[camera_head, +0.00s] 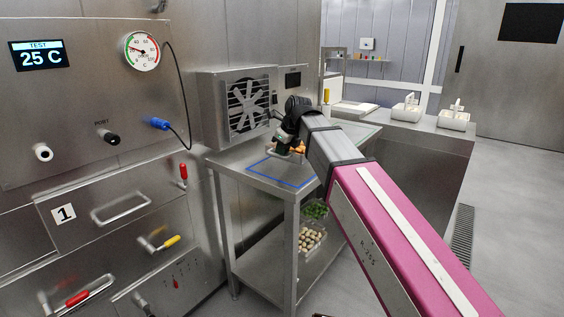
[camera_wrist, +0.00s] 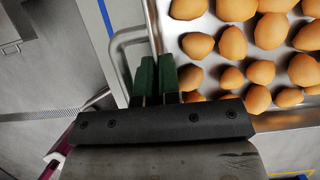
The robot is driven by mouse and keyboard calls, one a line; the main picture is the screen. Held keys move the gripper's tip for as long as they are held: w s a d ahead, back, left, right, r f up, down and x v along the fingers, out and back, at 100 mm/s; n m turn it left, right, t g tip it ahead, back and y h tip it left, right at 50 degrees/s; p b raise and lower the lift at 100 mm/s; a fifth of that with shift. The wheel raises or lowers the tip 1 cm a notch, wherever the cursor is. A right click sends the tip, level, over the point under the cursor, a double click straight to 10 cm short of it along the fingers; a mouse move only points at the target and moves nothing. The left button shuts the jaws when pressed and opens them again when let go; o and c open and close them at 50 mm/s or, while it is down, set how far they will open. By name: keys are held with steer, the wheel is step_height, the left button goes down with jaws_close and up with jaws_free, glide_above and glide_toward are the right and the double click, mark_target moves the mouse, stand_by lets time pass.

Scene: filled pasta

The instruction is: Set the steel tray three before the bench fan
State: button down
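A steel tray (camera_wrist: 152,22) filled with brown-orange rounded pieces (camera_wrist: 233,42) fills the upper right of the wrist view, with a wire handle (camera_wrist: 122,38) on its left side. My gripper (camera_wrist: 157,75) has its two green fingers close together, with the tray's side wall between them. No number on the tray is readable. In the head view my gripper (camera_head: 287,143) and the tray are at the bench (camera_head: 230,160), largely hidden by my arm. The bench fan (camera_head: 248,105) stands behind. A blue outline (camera_head: 262,176) marks the bench top in front of it.
Trays of green (camera_head: 316,210) and pale pieces (camera_head: 311,238) sit on the shelf below. White containers (camera_head: 455,119) stand on the counter at the back right. A panel with a dial (camera_head: 142,51) and a blue-plugged cable is at left. The blue-outlined area looks mostly clear.

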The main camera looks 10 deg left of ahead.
steer(key=shift+f, duration=1.95)
steer(key=shift+f, duration=0.1)
steer(key=c, duration=1.3)
jaws_free()
steer(key=v, duration=1.2)
